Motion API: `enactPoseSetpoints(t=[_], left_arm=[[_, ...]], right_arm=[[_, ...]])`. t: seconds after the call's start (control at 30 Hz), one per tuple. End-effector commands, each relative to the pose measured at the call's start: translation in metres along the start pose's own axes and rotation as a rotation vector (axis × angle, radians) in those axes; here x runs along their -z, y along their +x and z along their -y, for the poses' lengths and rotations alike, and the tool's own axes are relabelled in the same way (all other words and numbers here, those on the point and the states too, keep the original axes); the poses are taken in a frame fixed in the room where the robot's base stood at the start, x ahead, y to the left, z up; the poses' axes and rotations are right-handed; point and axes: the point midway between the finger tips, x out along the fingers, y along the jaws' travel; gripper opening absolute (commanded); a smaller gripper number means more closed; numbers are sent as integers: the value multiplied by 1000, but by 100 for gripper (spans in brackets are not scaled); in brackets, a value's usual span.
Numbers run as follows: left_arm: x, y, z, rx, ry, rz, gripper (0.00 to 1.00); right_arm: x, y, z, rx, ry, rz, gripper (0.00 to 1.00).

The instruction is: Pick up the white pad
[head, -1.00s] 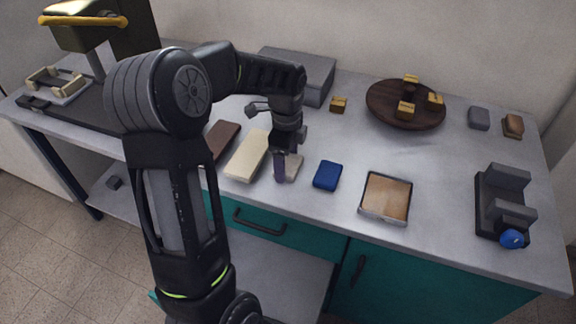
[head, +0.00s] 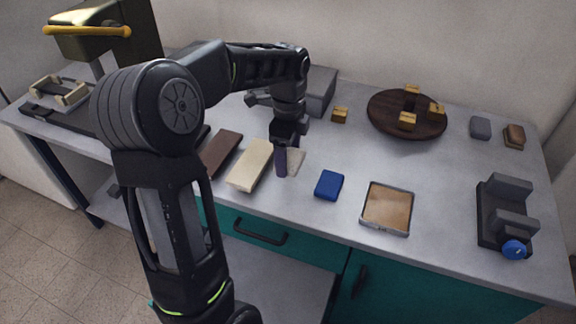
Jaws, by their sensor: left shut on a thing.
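The white pad (head: 297,161) is a small, pale, flat piece near the front middle of the bench, between the cream block and the blue pad. My left gripper (head: 287,161) comes down from above and is shut on the white pad. The fingers hide the pad's left part. The pad appears to be held a little above the bench top. My right gripper is not in view.
A cream block (head: 250,166) and a brown block (head: 221,153) lie just left of the pad. A blue pad (head: 329,185) and a framed tan tray (head: 387,208) lie right. A grey box (head: 320,88) and a round wooden board (head: 385,122) stand behind.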

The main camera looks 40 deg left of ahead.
Motion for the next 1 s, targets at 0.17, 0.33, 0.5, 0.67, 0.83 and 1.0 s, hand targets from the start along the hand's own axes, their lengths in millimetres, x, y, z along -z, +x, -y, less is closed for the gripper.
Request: enactPoseSetpoints(t=[0.17, 0.33, 0.5, 0.67, 0.83, 1.0], left_arm=[[0, -31, 1, 3, 0, 0, 38], [0, -43, 0, 0, 1, 1, 38], [0, -43, 0, -1, 1, 1, 38], [0, -43, 0, 0, 0, 1, 38], [0, -43, 0, 0, 0, 1, 38], [0, -42, 0, 0, 0, 1, 38]], right_arm=[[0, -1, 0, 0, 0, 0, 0], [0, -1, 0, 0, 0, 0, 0], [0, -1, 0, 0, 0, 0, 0], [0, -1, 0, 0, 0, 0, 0], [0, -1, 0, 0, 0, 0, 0], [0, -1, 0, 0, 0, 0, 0]])
